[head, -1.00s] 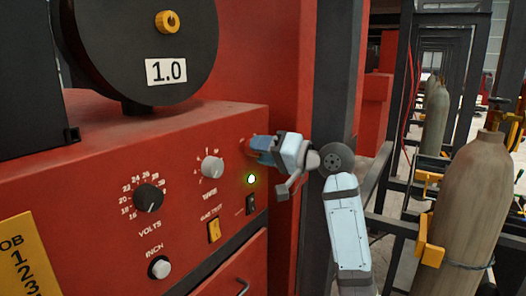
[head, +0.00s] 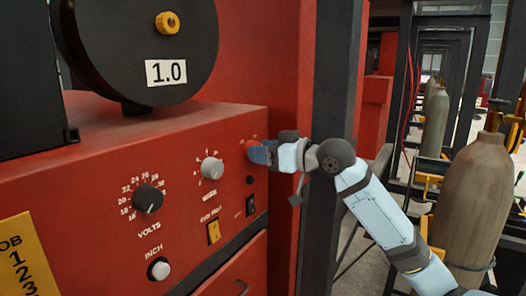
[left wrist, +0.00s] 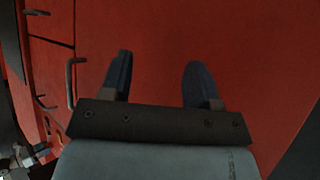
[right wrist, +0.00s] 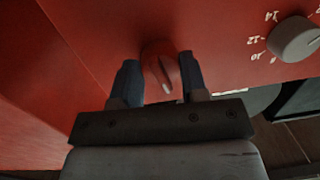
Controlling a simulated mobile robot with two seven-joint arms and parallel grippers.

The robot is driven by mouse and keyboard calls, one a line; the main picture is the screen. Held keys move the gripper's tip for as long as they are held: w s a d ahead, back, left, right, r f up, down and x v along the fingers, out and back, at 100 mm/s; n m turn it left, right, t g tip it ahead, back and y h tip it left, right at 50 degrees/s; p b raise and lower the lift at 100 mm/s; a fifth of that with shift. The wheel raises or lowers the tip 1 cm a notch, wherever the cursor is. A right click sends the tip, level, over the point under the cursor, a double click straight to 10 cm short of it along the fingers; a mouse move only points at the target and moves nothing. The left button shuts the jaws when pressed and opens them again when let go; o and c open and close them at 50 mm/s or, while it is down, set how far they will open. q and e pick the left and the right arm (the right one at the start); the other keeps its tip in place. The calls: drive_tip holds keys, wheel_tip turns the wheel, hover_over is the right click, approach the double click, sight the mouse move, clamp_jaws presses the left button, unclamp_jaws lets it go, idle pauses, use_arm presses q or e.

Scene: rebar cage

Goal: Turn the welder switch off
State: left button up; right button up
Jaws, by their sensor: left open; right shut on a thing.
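The red welder (head: 90,200) fills the left of the head view. Its red rotary switch (right wrist: 158,62) sits at the panel's upper right corner and carries a pale pointer mark. My right gripper (head: 258,152) is shut on this switch, one finger on each side in the right wrist view (right wrist: 156,80). The indicator light (head: 250,180) below the switch is dark. My left gripper (left wrist: 157,75) is open and empty in front of a red surface; it is out of the head view.
The panel also has a volts knob (head: 148,199), a grey knob (head: 212,168), an inch button (head: 159,269), a yellow switch (head: 214,232) and a black rocker (head: 250,205). A dark post (head: 338,80) and a gas cylinder (head: 478,190) stand to the right.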

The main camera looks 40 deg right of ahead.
drive_tip(key=shift+r+n+h+p, duration=0.15)
drive_tip(key=shift+n+p, duration=0.35)
drive_tip(key=shift+n, duration=1.05)
drive_tip(key=shift+f+n+h+p, duration=0.1)
drive_tip(key=shift+n+h+p, duration=0.25)
drive_tip(key=shift+n, duration=1.2)
drive_tip(key=o, duration=0.9)
drive_tip(key=shift+o, duration=0.2)
drive_tip(key=b+v, duration=0.5)
drive_tip(key=v, duration=0.9)
drive_tip(key=shift+f, duration=0.2)
